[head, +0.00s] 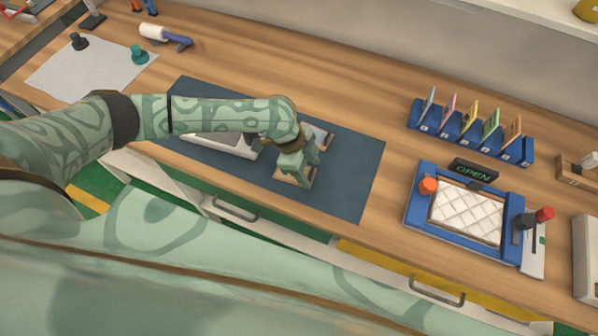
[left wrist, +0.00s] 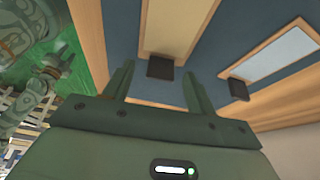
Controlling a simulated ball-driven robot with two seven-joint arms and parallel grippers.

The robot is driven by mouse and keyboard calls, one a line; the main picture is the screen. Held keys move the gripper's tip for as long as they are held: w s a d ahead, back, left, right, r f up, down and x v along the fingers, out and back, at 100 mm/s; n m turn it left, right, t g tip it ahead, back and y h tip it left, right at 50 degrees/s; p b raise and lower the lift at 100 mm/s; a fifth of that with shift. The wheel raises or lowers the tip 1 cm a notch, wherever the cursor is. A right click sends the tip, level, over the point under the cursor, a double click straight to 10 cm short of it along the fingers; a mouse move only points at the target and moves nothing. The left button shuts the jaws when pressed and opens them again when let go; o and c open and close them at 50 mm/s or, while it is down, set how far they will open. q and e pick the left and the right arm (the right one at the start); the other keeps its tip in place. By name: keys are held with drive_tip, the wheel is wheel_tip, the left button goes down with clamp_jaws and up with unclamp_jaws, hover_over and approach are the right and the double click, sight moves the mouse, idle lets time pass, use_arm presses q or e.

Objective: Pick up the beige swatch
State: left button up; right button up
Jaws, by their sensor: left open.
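The beige swatch (head: 303,178) lies on the dark blue mat (head: 348,190), partly hidden by my left gripper (head: 292,176) in the head view. In the left wrist view the beige swatch (left wrist: 172,28) is a wooden-edged panel with a dark tab (left wrist: 160,68) at its near end. My left gripper (left wrist: 157,92) is open, and its fingers show on either side of the tab's line. No contact between fingers and tab is clear.
A pale swatch (left wrist: 285,55) with its own dark tab lies beside the beige one. A white tray (head: 225,141) is partly behind my arm. A blue rack (head: 470,132) of coloured cards and a blue frame (head: 413,212) with a white quilted pad stand at right.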

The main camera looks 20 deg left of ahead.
use_arm(q)
drive_tip(key=c, duration=1.1)
drive_tip(key=shift+o, duration=0.2)
